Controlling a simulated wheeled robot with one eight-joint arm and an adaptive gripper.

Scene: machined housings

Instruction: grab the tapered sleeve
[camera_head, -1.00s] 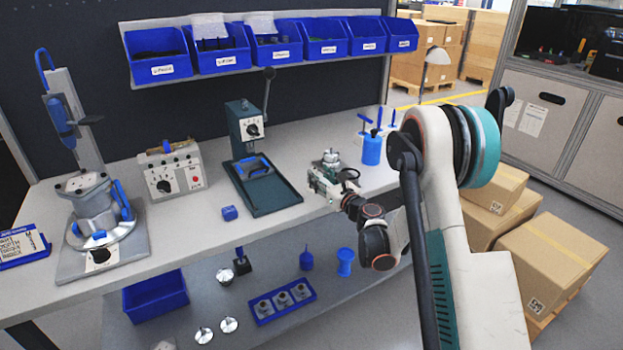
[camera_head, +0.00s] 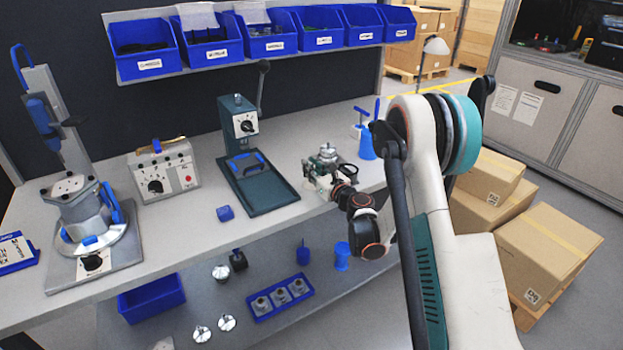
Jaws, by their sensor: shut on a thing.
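A small round silvery metal part (camera_head: 328,153), apparently the tapered sleeve, is on the workbench, right of the dark green press. My gripper (camera_head: 318,174) is right at it, on its near side, low over the bench top. The gripper looks closed on this part, but the fingertips are small and partly hidden, so the exact contact is unclear. I cannot tell whether the part touches the bench. My arm reaches in from the right.
The green hand press (camera_head: 258,185) stands just left of the gripper. A blue tool holder (camera_head: 366,147) stands close on the right. A grey control box (camera_head: 163,174) is further left. Blue bins (camera_head: 324,40) hang above. A lower shelf holds a blue tray (camera_head: 281,299).

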